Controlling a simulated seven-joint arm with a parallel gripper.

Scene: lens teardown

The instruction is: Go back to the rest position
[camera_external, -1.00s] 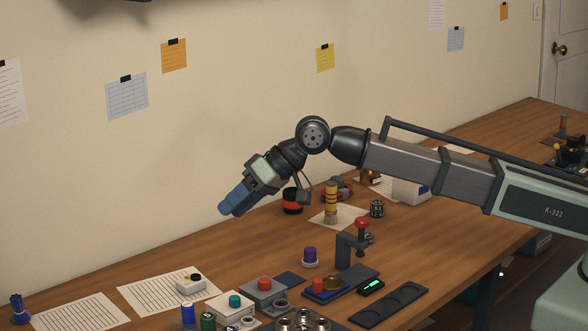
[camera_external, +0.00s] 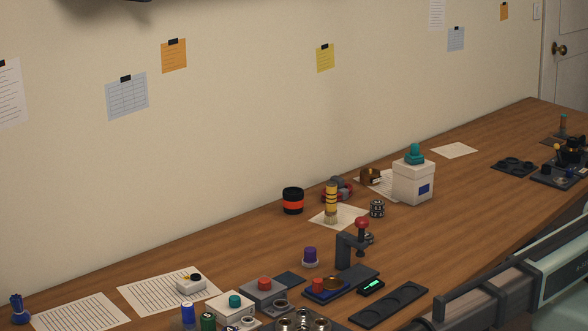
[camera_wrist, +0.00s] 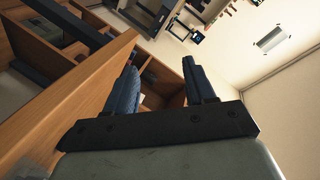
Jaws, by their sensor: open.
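My gripper (camera_wrist: 160,88) shows in the wrist view with its two blue fingers apart and nothing between them. In that view it faces a wooden edge, shelving and a pale wall. In the external view my gripper is out of the frame. Only my arm's links show there, low at the lower right, off the front of the bench (camera_external: 470,215).
On the bench stand a press with a red knob (camera_external: 362,223), a white box with a teal top (camera_external: 414,180), a black and orange cylinder (camera_external: 293,200), a yellow striped cylinder (camera_external: 331,202) and a dark tray (camera_external: 389,304). The bench's right middle is fairly clear.

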